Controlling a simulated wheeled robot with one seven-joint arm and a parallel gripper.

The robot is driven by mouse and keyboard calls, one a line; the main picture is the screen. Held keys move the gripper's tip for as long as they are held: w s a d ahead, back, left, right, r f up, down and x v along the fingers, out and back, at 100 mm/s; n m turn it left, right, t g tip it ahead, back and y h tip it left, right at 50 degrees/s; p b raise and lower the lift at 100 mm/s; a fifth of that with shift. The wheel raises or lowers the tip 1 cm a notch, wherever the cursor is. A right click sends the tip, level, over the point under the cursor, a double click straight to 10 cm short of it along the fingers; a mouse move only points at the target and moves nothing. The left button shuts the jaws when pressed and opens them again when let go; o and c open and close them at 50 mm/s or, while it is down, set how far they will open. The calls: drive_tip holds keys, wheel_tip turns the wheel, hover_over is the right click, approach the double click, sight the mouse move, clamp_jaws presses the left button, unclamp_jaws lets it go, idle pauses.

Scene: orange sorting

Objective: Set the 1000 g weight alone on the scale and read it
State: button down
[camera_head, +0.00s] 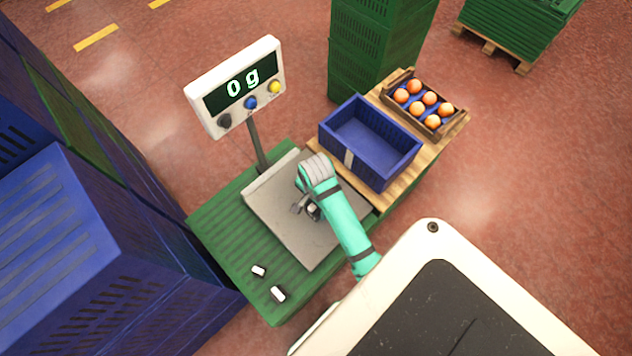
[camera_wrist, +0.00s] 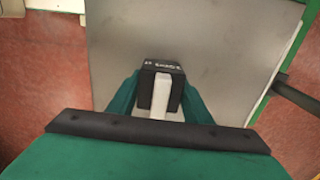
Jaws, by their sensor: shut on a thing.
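The scale has a grey plate (camera_head: 308,247) and a display (camera_head: 240,86) on a post; the display reads "0 g". My gripper (camera_head: 308,209) is over the plate, shut on a small dark weight (camera_head: 314,212). In the wrist view my gripper's teal fingers (camera_wrist: 158,97) stand on both sides of this black weight (camera_wrist: 148,72), which has a pale strip and small lettering that I cannot read for sure. The grey plate (camera_wrist: 215,45) lies behind it. I cannot see a gap between weight and plate. Two other small black-and-white weights (camera_head: 259,271) (camera_head: 278,294) lie on the green crate, off the plate.
The scale stands on a green crate (camera_head: 215,222). To its right, a blue bin (camera_head: 352,165), seemingly empty, and a wooden crate of several oranges (camera_head: 434,131) stand on a wooden surface (camera_head: 400,189). Tall blue crates (camera_head: 70,230) rise at left, green ones (camera_head: 375,45) behind.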

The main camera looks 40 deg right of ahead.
drive_tip(key=shift+f, duration=0.1)
drive_tip(key=c, duration=0.9)
unclamp_jaws()
wheel_tip(320, 180, up, 6)
drive_tip(key=shift+w+r, duration=0.1)
drive_tip(key=r, duration=0.4)
drive_tip(key=shift+s+r, duration=0.2)
drive_tip(key=shift+r, duration=0.2)
drive_tip(key=shift+w+r, duration=0.1)
drive_tip(key=shift+r, duration=0.45)
drive_tip(key=shift+w, duration=0.1)
